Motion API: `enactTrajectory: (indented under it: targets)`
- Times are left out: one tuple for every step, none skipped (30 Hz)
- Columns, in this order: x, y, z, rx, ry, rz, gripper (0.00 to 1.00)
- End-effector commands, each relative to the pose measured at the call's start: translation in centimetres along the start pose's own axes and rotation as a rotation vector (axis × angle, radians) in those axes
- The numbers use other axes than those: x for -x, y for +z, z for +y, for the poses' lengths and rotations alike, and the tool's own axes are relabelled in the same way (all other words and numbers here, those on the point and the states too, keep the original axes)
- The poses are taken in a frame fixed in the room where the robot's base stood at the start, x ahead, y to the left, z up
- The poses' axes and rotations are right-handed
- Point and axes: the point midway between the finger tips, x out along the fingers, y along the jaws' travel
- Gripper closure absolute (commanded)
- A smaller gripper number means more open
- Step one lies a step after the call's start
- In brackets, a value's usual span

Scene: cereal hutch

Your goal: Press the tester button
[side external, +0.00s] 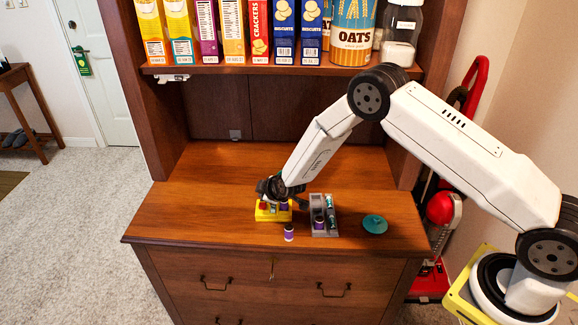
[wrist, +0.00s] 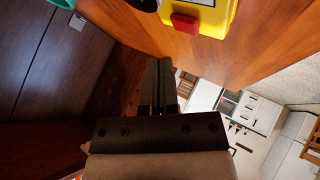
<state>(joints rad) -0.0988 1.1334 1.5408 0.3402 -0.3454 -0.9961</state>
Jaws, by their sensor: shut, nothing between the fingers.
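The yellow tester (side external: 268,216) sits on the hutch's wooden counter, left of the grey tray. A red button (wrist: 185,23) sticks out from the tester (wrist: 212,20) at the top of the wrist view. In the side view my gripper (side external: 273,196) is low over the tester and partly hides it. In the wrist view the fingers (wrist: 158,85) are shut with nothing between them, and they appear below and left of the button, apart from it. The side view does not show clearly how far they are from the button.
A grey tray (side external: 318,233) with purple and teal cells is right of the tester. A purple cell (side external: 289,232) stands in front, and a teal disc (side external: 374,224) lies further right. A shelf (side external: 240,70) of boxes and an oats canister (side external: 352,35) is above. The left counter is clear.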

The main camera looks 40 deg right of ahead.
Motion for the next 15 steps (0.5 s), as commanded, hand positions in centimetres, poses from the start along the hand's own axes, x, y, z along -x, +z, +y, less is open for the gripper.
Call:
enactTrajectory:
  targets:
    - [0.3,-0.2,0.2,0.0,0.0,0.0,1.0]
    - [0.5,-0.3,0.3,0.0,0.0,0.0,1.0]
    - [0.7,-0.5,0.5,0.0,0.0,0.0,1.0]
    - [0.8,-0.6,0.6,0.0,0.0,0.0,1.0]
    - [0.9,-0.7,0.7,0.0,-0.001,0.0,1.0]
    - [1.1,-0.8,0.8,0.0,0.0,0.0,1.0]
    - [1.3,-0.9,0.9,0.0,0.0,0.0,1.0]
    - [1.4,-1.1,1.1,0.0,0.001,0.001,1.0]
    - [1.6,-1.2,1.2,0.0,0.001,0.001,1.0]
    - [1.8,-1.3,1.3,0.0,0.001,0.0,1.0]
    - [1.9,-1.4,1.4,0.0,0.0,0.0,1.0]
    - [2.1,-1.5,1.5,0.0,0.0,0.0,1.0]
    - [2.2,-1.6,1.6,0.0,0.0,0.0,1.0]
    - [2.3,-1.6,1.6,0.0,0.0,0.0,1.0]
    - [2.4,-1.7,1.7,0.0,-0.001,0.0,1.0]
